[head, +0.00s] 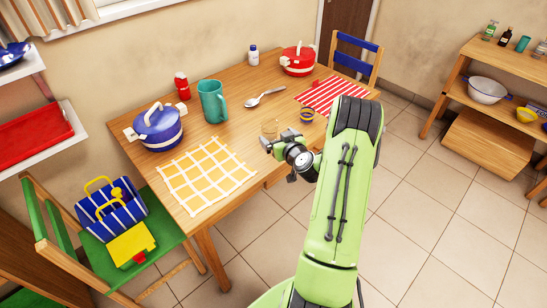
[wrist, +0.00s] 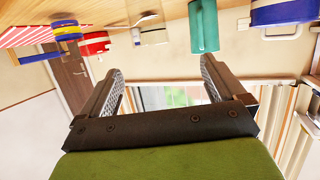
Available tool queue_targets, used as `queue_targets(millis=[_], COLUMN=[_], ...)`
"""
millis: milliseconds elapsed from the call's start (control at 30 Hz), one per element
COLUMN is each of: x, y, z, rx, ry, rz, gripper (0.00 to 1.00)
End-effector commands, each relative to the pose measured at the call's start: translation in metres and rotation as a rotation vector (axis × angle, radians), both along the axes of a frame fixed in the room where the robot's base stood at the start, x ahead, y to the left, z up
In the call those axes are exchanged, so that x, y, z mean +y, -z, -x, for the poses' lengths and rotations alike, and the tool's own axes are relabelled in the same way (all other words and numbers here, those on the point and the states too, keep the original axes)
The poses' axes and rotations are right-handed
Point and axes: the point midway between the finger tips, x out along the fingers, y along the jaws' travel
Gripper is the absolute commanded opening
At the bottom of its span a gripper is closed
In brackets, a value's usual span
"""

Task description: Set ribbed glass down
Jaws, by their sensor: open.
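The ribbed glass (head: 269,127) is a small, clear, amber-tinted tumbler near the front edge of the wooden table (head: 240,95). It appears upright on the tabletop. My gripper (head: 274,141) is at the table's front edge, just on the near side of the glass, with its fingers pointing at it. In the wrist view, which is upside down, the fingers of my gripper (wrist: 160,68) are spread wide with nothing between them. A pale tan shape (wrist: 152,37) beyond the fingertips may be the glass. In the head view I cannot tell whether a fingertip touches it.
A blue-and-yellow cup (head: 307,116) stands right of the glass, near a red striped mat (head: 322,93). A yellow checked mat (head: 207,175) lies left.

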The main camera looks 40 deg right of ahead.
Motion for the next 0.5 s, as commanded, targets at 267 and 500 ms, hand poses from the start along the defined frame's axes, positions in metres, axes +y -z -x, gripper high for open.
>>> queue_targets(millis=[267, 500], x=[0.17, 0.285], y=[-0.103, -0.167], z=[-0.014, 0.097], rx=[0.239, 0.549], ry=[-0.409, -0.485], rz=[0.024, 0.031], gripper=[0.97, 0.97])
